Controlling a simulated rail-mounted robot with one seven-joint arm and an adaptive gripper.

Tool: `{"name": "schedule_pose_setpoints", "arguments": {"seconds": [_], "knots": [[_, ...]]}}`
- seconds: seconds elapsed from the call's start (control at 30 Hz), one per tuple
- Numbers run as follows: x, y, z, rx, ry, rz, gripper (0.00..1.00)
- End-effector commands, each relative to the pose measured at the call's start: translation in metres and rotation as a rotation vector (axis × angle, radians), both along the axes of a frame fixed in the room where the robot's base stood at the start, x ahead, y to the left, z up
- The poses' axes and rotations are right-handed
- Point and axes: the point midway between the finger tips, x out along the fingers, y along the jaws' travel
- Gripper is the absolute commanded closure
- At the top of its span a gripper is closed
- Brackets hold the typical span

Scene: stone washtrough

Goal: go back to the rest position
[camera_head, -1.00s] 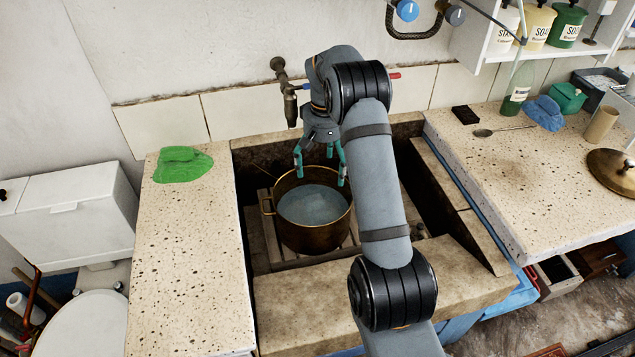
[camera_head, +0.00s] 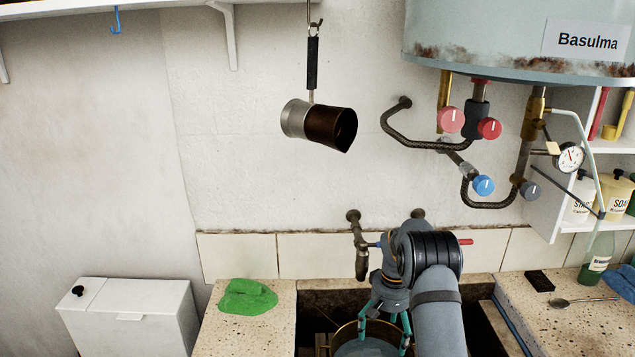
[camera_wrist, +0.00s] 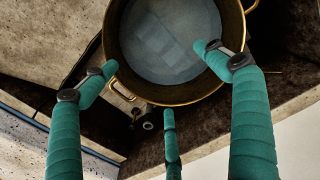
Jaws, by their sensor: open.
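My gripper (camera_head: 384,330) hangs from my arm over the stone trough, with its green fingers spread and nothing between them. In the wrist view the open fingers (camera_wrist: 155,80) show over a brass pot (camera_wrist: 238,60). The pot holds greyish water (camera_wrist: 170,40) and stands in the trough. One finger overlaps the pot's rim in that picture; I cannot tell whether it touches. In the head view only the pot's upper part (camera_head: 333,343) shows at the bottom edge.
A tap (camera_head: 361,262) on the wall is close to my gripper. A green cloth (camera_head: 247,296) lies on the left slab. A dipper (camera_head: 320,122) hangs above, and a boiler (camera_head: 480,40) with pipes and valves is at upper right. A shelf with jars (camera_head: 615,195) is at right.

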Motion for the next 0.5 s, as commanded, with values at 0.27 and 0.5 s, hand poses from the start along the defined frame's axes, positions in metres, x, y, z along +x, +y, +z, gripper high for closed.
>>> {"name": "schedule_pose_setpoints", "arguments": {"seconds": [0.27,0.5], "knots": [[-0.0004,0.0001,0.0138,0.000,0.001,0.000,0.13],[-0.0003,0.0001,0.0132,0.000,0.001,0.000,0.13]]}}
